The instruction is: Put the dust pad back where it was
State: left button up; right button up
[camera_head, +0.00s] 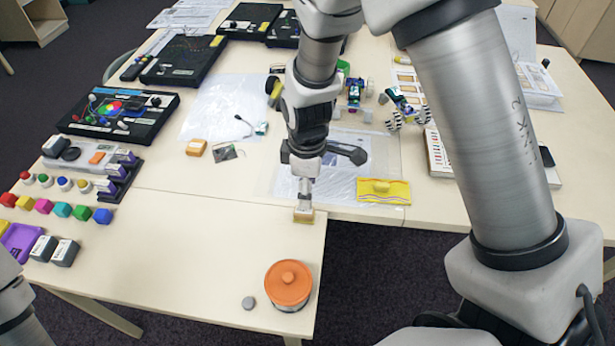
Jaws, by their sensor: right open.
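A small tan block (303,215), which may be the dust pad, sits at the right edge of the near table section. A thin pale upright part rises from it toward my right gripper (321,158). My right gripper points down above the block with its dark fingers spread wide. I cannot tell whether it touches the upright part. My left gripper is out of view.
An orange lidded pot (288,283) and a grey disc (249,303) stand near the front. Coloured cubes (62,210) and dark boxes (64,252) line the left. A clear sheet (225,107) lies behind. The near table's middle is clear.

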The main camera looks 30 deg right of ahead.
notch_tip(320, 180, up, 5)
jog(key=shift+f, duration=0.1)
